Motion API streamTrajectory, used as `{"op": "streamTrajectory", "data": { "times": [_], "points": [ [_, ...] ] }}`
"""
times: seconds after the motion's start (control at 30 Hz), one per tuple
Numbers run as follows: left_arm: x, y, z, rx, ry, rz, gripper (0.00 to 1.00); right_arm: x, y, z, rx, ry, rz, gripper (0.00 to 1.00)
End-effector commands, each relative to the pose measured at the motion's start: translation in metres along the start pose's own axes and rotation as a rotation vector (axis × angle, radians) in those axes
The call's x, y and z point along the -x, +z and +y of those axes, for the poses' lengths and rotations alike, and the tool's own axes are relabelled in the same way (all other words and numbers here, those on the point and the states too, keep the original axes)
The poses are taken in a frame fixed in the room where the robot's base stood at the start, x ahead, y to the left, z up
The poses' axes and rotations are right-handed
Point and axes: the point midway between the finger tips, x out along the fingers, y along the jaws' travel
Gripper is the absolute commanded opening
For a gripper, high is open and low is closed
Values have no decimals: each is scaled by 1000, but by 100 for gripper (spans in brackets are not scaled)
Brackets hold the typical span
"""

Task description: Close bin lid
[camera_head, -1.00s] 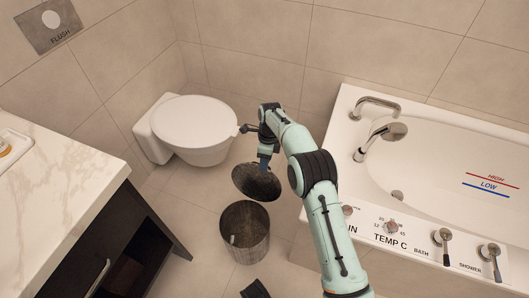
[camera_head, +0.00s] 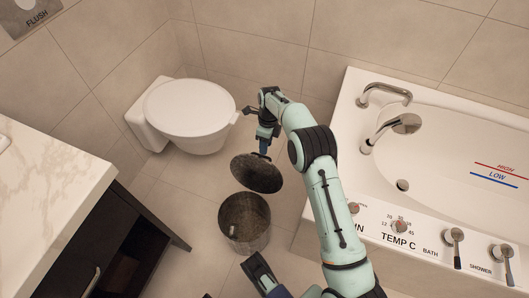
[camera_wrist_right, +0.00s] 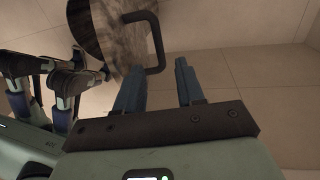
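The bin (camera_head: 243,228) is a dark round metal pail on the floor, open at the top. Its lid (camera_head: 257,176) is a dark mottled disc, raised and tilted at the bin's far side. My right gripper (camera_head: 264,150) is at the lid's upper far edge. In the right wrist view the right gripper's two fingers (camera_wrist_right: 160,88) are apart, with the lid's dark loop handle (camera_wrist_right: 158,42) just beyond them and the lid (camera_wrist_right: 105,38) behind. Nothing is clearly held. Part of my left gripper (camera_head: 260,270) shows at the bottom, below the bin; its opening is unclear.
A white toilet (camera_head: 190,112) with its cover down stands left of my right gripper. A bathtub (camera_head: 345,120) is on the right. A marble-topped cabinet (camera_head: 50,190) is on the left. Bare floor tiles lie between the cabinet and bin.

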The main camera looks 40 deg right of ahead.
Motion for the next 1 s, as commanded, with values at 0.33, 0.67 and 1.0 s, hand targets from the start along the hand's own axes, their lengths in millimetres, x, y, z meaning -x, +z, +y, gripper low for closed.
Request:
{"op": "streamTrajectory", "data": {
  "times": [0.33, 0.67, 1.0],
  "points": [
    [-10, 14, -12, 16, -23, -53, 43, -42, 0, 0, 0, 0, 0, 38],
    [-10, 15, -12, 17, -24, -57, 43, -45, 0, 0, 0, 0, -1, 35],
    [-10, 15, -12, 16, -24, -55, 43, -44, 0, 0, 0, -1, 0, 0]
  ]
}}
